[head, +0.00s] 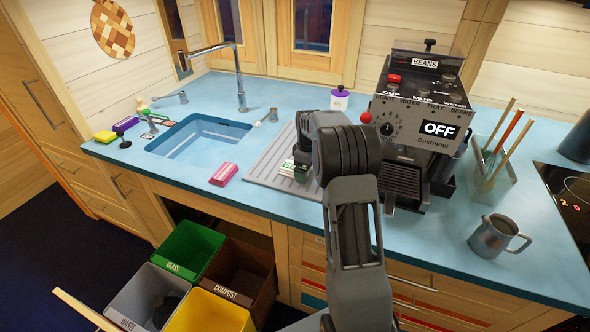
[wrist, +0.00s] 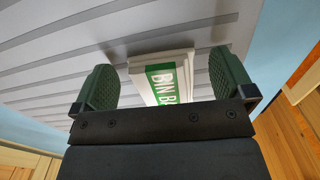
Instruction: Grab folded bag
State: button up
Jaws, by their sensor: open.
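The folded bag (wrist: 161,76) is a flat white packet with a green label reading "BIN B…", the rest cut off by my gripper's body. It lies on the grey ribbed drainboard (wrist: 60,60). My gripper (wrist: 168,75) is open, with one green pad on each side of the bag and a gap on both sides. In the head view my arm hides most of the bag and the gripper; a green and white bit of the bag (head: 287,168) shows left of my arm, on the drainboard (head: 268,163).
The coffee machine (head: 418,125) stands close to the right of my arm. A pink sponge (head: 224,174) lies left of the drainboard, beyond which is the sink (head: 205,140). A metal mug (head: 495,236) stands at the right. Open bins (head: 190,250) are below the counter.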

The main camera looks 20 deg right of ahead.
jog(key=shift+f, duration=0.5)
jog(key=shift+c, duration=0.5)
jog(key=c, duration=0.8)
jog(key=shift+r, duration=0.1)
